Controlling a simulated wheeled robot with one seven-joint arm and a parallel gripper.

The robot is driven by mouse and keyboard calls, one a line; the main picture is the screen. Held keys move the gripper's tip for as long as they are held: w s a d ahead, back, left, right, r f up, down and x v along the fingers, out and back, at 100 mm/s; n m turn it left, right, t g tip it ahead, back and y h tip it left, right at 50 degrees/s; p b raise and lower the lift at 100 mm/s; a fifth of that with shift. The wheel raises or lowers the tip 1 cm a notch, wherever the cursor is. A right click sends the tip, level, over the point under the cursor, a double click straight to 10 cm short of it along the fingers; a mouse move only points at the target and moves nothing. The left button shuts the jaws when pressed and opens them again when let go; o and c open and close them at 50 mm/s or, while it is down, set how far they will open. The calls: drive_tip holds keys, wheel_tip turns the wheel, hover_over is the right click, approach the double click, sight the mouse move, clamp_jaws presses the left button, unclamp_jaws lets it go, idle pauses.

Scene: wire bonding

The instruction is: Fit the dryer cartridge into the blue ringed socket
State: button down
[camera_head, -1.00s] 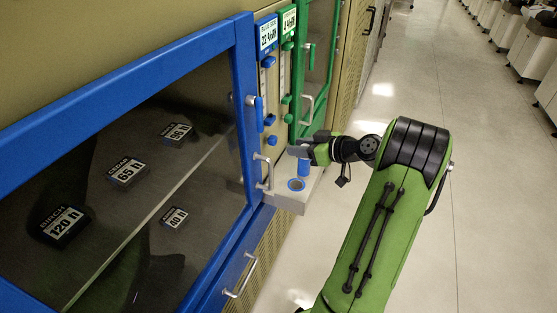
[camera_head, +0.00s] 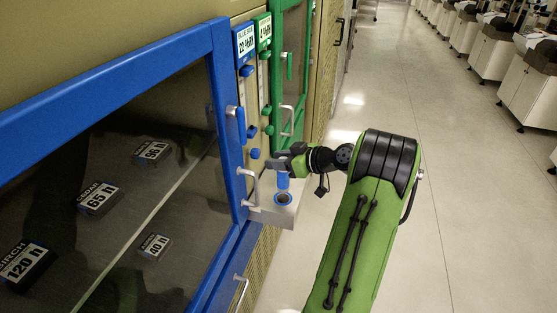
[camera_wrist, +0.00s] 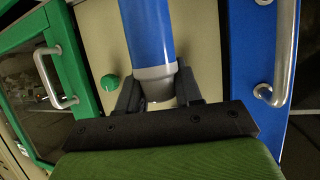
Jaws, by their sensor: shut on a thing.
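The dryer cartridge is a blue cylinder (camera_head: 283,181) with a grey collar. It fills the upper middle of the wrist view (camera_wrist: 150,35). My gripper (camera_head: 284,165) is shut on it, and in the wrist view the dark fingers (camera_wrist: 157,97) hold it at the collar. The blue ringed socket (camera_head: 283,199) is a dark round hole in a pale block (camera_head: 262,216). In the head view the upright cartridge appears directly above the socket. Its lower end looks close to the ring, but I cannot tell whether it touches.
A blue-framed glass cabinet (camera_head: 222,120) with labelled dark blocks stands at left. Its handle (camera_head: 252,187) is close to the pale block. A green-framed door (camera_head: 306,70) with a handle (camera_head: 287,118) stands behind my gripper.

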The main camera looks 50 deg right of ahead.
sight(279, 183)
drive_tip(key=shift+f+b, duration=1)
drive_tip(key=shift+f, duration=0.45)
drive_tip(key=shift+b, duration=0.55)
drive_tip(key=shift+f+b, duration=0.6)
drive_tip(key=shift+f, duration=2.1)
drive_tip(key=c, duration=0.7)
unclamp_jaws()
drive_tip(key=p+v, duration=0.4)
drive_tip(key=v, duration=1.2)
drive_tip(key=shift+w, duration=0.1)
